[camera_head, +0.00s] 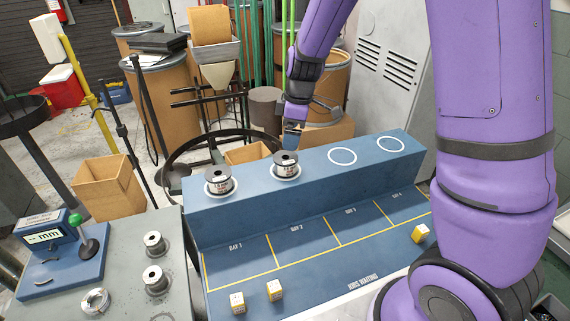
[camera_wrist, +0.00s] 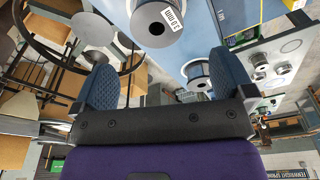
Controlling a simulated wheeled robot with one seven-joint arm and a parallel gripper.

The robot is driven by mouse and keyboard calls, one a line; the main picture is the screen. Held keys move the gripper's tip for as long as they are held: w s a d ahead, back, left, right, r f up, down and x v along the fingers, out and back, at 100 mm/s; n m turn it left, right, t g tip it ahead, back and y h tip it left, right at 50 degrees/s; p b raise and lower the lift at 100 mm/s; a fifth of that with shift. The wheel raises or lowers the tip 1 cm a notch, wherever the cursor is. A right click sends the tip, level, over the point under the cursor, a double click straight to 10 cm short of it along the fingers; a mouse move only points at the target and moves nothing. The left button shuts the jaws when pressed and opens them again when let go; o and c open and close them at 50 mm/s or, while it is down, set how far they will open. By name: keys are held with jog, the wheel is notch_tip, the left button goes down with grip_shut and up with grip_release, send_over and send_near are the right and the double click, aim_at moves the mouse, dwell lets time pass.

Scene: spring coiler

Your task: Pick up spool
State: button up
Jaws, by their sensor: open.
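Two wire spools with dark tops and white labels stand upright on the blue raised shelf (camera_head: 240,205): a left spool (camera_head: 218,182) and a right spool (camera_head: 286,165), each inside a white ring. My gripper (camera_head: 292,140) is just behind and above the right spool in the head view, apart from it. In the wrist view my gripper (camera_wrist: 165,78) has its two blue fingers spread with nothing between them. A near spool (camera_wrist: 158,24) labelled "3.0 mm" shows beyond the fingertips, and a farther spool (camera_wrist: 196,74) shows lower right, partly hidden by a finger.
Two empty white rings, one (camera_head: 342,156) and another (camera_head: 390,145), mark the shelf's right half. Marked bays with small yellow-and-white boxes (camera_head: 274,290) lie in front. A grey bench (camera_head: 125,300) with metal cylinders (camera_head: 154,243) stands left. A black ring stand (camera_head: 190,150) is behind the shelf.

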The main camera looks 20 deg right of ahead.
aim_at(285, 162)
jog(key=f, duration=0.3)
jog(key=a+f, duration=0.1)
jog(key=f, duration=0.3)
jog(key=w+f, duration=0.1)
jog(key=f, duration=0.3)
jog(key=shift+a+f, duration=0.1)
jog(key=shift+a, duration=0.1)
jog(key=c, duration=1.2)
